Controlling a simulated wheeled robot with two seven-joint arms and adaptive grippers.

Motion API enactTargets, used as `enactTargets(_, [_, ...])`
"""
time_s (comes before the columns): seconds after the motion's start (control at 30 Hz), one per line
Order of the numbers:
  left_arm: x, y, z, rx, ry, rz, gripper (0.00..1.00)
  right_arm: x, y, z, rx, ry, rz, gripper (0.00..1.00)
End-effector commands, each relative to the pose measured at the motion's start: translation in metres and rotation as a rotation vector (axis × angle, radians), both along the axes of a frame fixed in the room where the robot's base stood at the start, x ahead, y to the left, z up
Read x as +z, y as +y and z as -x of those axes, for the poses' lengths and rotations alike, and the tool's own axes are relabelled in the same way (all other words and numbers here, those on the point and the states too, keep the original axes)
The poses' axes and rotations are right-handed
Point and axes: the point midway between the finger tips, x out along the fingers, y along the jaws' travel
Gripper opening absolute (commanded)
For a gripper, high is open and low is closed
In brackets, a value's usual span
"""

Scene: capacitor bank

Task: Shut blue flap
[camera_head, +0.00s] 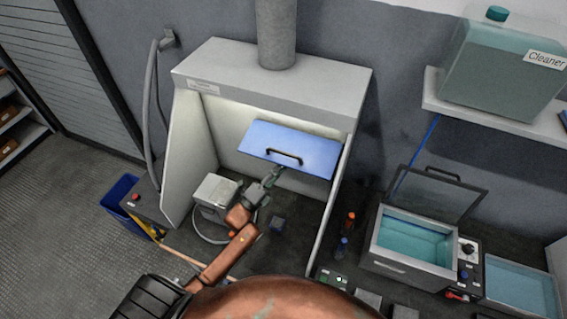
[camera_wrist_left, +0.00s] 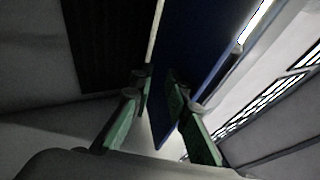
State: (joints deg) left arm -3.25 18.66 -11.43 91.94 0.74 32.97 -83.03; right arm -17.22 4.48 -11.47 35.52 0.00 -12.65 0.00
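The blue flap (camera_head: 300,149) is a flat panel with a black bar handle (camera_head: 285,157), tilted in the upper opening of a grey hood. My left gripper (camera_head: 279,171) is at the flap's lower edge, just below the handle. In the left wrist view the left gripper (camera_wrist_left: 160,100) has its two green-padded fingers apart, and the dark blue flap (camera_wrist_left: 190,45) reaches down between and beyond them. I cannot tell whether the fingers touch it. My right gripper is not in view.
The hood (camera_head: 262,82) has a side wall on each side of the left arm. Small bottles (camera_head: 345,232) and a teal bath with a raised lid (camera_head: 412,238) stand to the right.

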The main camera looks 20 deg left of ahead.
Motion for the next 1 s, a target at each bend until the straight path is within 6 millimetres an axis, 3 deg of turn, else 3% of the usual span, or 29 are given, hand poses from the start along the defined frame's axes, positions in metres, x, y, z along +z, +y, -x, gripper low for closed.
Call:
enactTargets(0.2, [0.0008, -0.0005, -0.0006, 0.000, -0.001, 0.000, 0.17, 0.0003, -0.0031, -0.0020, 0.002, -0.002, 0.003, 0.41])
enactTargets(0.47, [0.0004, -0.0003, -0.0004, -0.001, -0.001, 0.001, 0.00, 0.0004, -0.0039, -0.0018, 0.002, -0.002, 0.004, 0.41])
enactTargets(1.0, [0.0002, -0.0002, -0.0003, 0.000, 0.000, 0.001, 0.00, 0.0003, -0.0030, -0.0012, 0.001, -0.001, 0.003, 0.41])
